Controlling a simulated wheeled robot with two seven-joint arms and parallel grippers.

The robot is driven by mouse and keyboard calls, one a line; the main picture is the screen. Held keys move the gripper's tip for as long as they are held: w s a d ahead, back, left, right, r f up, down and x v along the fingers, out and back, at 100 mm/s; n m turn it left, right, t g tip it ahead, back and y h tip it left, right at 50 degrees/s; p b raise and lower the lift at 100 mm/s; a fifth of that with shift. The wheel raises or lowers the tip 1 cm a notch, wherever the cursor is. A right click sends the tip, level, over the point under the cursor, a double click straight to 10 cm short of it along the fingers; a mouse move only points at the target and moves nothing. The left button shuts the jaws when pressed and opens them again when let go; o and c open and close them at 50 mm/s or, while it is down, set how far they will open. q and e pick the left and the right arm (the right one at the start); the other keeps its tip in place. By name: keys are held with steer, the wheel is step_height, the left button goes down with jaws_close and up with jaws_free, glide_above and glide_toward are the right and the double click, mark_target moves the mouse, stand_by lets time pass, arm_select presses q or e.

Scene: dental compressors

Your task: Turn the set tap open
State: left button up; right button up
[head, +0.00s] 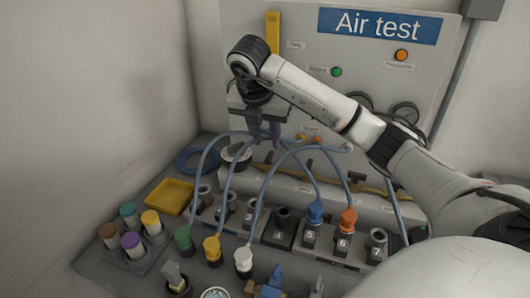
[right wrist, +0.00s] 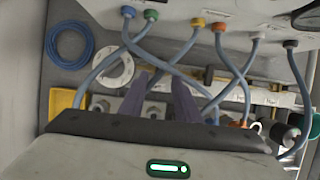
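My right gripper (head: 264,137) hangs fingers-down in front of the Air test panel (head: 455,45), above the back of the bench. In the right wrist view its two purple-grey fingers (right wrist: 160,82) stand apart with nothing between them. A white round fitting (head: 238,156) lies just left of and below the fingers; the right wrist view shows it as a white ring (right wrist: 117,70). Yellow lever-like parts (head: 370,188) run along a pale rail behind the numbered sockets, partly hidden by hoses. I cannot tell which part is the set tap. My left gripper is out of view.
Blue hoses (head: 268,190) arch between the panel and coloured plugs, close around the right gripper. Numbered sockets (head: 280,236) stand in front. A yellow tray (head: 170,197), a blue hose coil (head: 196,161) and coloured-capped cylinders (head: 131,244) are at left. My right arm crosses the panel.

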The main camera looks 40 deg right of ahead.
mark_target(269, 155)
steer(key=x, duration=0.6)
steer(key=shift+d+f, duration=0.1)
steer(key=shift+f, duration=0.15)
steer(key=shift+w+b, duration=0.1)
steer(key=shift+b, duration=0.2)
jaws_close()
